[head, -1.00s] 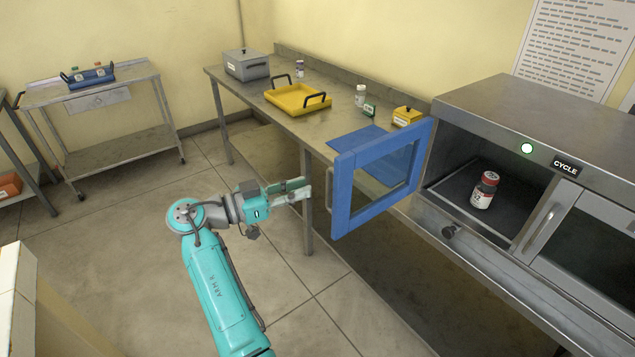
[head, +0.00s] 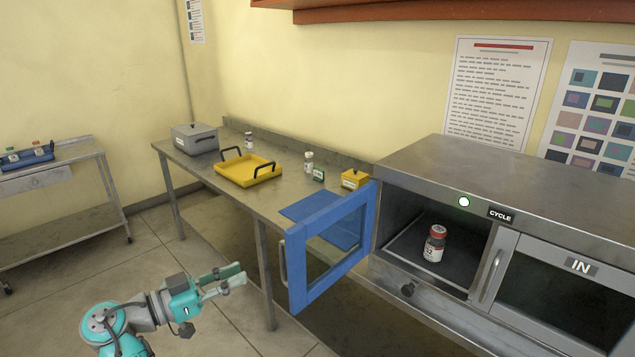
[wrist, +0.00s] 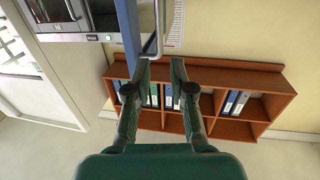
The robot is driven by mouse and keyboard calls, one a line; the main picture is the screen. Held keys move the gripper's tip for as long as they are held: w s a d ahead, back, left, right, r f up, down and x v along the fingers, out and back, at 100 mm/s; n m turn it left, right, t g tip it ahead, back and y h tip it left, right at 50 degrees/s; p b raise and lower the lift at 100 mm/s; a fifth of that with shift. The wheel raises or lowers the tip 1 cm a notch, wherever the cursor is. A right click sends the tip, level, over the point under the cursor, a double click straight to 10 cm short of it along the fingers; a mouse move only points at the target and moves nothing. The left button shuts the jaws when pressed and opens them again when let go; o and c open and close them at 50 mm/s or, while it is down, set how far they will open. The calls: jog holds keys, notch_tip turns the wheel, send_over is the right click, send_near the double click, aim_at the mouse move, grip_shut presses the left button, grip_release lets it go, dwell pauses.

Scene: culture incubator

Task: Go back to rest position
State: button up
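My gripper (head: 222,281) is at the lower left in the head view, left of the blue incubator door and apart from it. Its two fingers are spread with nothing between them, as the wrist view (wrist: 160,75) also shows. The blue-framed door (head: 298,268) of the left chamber stands open. Inside that chamber a white bottle with a red cap (head: 434,245) stands upright on the dark floor. The right chamber (head: 560,300), labelled IN, is shut. A green light (head: 464,202) shows beside the CYCLE label.
On the steel bench (head: 225,200) are a grey lidded box (head: 195,140), a yellow tray (head: 232,178), two small bottles, a green tag, a yellow box (head: 354,179) and a blue mat (head: 308,206). A steel cart (head: 60,200) stands left. The floor between is clear.

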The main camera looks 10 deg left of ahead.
jog(key=w+d+f+n+y, duration=0.1)
jog(key=d+f+n+y, duration=0.2)
jog(key=f, duration=0.5)
jog(key=w+d+f+n+t+y, duration=0.1)
jog(key=d+f+n, duration=0.1)
jog(key=d+f, duration=0.5)
jog(key=d+f+n+y, duration=0.2)
jog(key=d+f+n, duration=0.1)
jog(key=f, duration=0.6)
jog(key=s+d+f+n+g+y, duration=0.1)
jog(key=s+d+f+n+y, duration=0.1)
jog(key=s+d+f, duration=0.5)
jog(key=s+d+f+n+g+y, duration=0.1)
jog(key=s+d+f+n+y, duration=0.15)
jog(key=s+d+f, duration=0.45)
jog(key=s+d+f+y, duration=0.1)
jog(key=s+d+y, duration=0.1)
jog(key=s+d, duration=0.55)
jog(key=s+d+y, duration=0.1)
jog(key=s+d, duration=0.3)
jog(key=s, duration=0.6)
jog(key=s+d+r+m+t, duration=0.1)
jog(key=s+d+r, duration=0.1)
jog(key=s+r, duration=0.6)
jog(key=s+d+r+m+t, duration=0.2)
jog(key=s+r, duration=0.6)
jog(key=r, duration=0.5)
jog(key=shift+s, duration=0.15)
